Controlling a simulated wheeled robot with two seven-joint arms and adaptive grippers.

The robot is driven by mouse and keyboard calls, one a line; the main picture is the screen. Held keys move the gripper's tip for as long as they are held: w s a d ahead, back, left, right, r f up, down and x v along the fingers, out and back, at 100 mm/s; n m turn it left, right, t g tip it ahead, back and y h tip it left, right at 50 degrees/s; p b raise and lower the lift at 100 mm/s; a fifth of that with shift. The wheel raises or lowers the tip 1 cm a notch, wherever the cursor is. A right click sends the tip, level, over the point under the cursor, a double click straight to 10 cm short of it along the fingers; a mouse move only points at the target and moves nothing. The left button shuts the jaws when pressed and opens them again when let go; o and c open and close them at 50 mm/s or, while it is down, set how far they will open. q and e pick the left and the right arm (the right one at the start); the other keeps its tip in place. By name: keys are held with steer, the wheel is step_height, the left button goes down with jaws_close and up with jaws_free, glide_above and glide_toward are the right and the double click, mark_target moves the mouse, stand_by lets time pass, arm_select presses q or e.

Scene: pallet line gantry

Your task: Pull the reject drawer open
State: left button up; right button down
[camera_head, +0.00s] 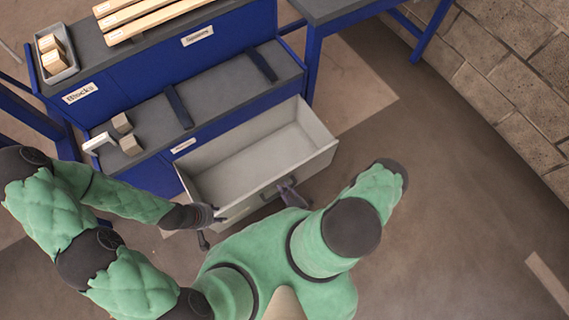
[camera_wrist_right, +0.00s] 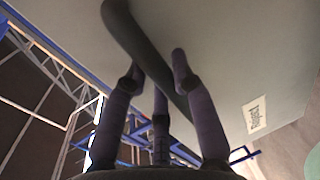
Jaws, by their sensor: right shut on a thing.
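The reject drawer (camera_head: 245,160), pale grey and empty inside, stands pulled out from the lower blue unit. Its front carries a dark bar handle (camera_head: 270,190). My right gripper (camera_head: 289,194) is at the handle on the outer face. In the right wrist view the fingers (camera_wrist_right: 158,75) are closed around the dark handle bar (camera_wrist_right: 128,35), with the drawer front (camera_wrist_right: 225,60) behind it. My left gripper (camera_head: 208,215) is by the left corner of the drawer front; whether it touches it or is open is unclear.
A label (camera_wrist_right: 253,114) is on the drawer front. A stepped blue bench (camera_head: 215,95) with grey tops holds a tray of blocks (camera_head: 55,52), wooden slats (camera_head: 150,15) and loose grey blocks (camera_head: 128,135). A brick wall (camera_head: 510,80) stands right; the floor (camera_head: 450,220) there is clear.

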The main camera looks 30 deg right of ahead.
steer(key=c, duration=1)
jaws_free()
steer(key=v, duration=1.2)
steer(key=shift+d, duration=0.1)
